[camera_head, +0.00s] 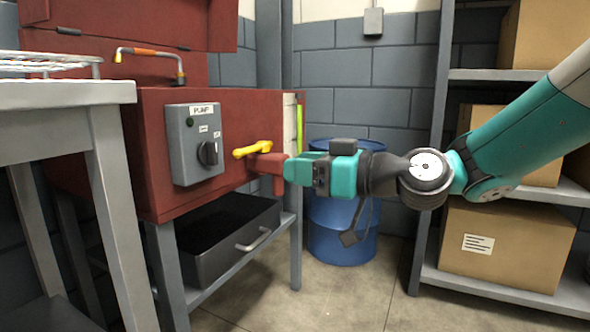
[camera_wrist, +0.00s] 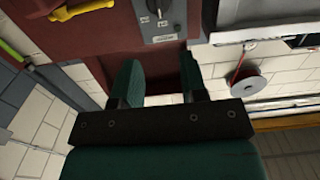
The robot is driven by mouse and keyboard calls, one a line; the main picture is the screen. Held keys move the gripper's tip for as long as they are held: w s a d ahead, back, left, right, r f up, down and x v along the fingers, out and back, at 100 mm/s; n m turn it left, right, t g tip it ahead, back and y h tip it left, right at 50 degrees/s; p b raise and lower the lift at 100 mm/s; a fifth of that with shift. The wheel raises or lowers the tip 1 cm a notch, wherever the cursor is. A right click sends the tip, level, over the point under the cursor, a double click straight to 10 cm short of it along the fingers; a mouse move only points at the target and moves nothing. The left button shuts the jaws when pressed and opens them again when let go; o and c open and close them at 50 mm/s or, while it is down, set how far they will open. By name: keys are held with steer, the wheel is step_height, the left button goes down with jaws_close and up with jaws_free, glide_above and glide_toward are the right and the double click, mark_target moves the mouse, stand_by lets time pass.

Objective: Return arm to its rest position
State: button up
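My gripper (camera_head: 291,168) is at the right front of a red cabinet (camera_head: 146,130), with its teal arm reaching in from the right. The yellow handle also shows at the top left of the wrist view (camera_wrist: 80,10).
A grey switch box (camera_head: 195,145) with a black knob is on the cabinet front. Below are a dark open drawer (camera_head: 225,240) and a stand. A blue barrel (camera_head: 342,228) stands behind my gripper. A shelf with cardboard boxes (camera_head: 505,243) is at right, a pale table (camera_head: 60,95) at left.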

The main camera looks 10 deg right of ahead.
steer(key=s+d+f+m+g+h+p, duration=0.15)
steer(key=s+g+h+p, duration=0.4)
steer(key=s, duration=0.65)
steer(key=s+d+m+g+h+p, duration=0.2)
steer(key=s+g+h+p, duration=0.4)
steer(key=s, duration=0.7)
step_height(320, 180, up, 37)
steer(key=y+p, duration=0.1)
steer(key=p, duration=3.7)
steer(key=shift+y, duration=0.35)
steer(key=shift+t, duration=0.25)
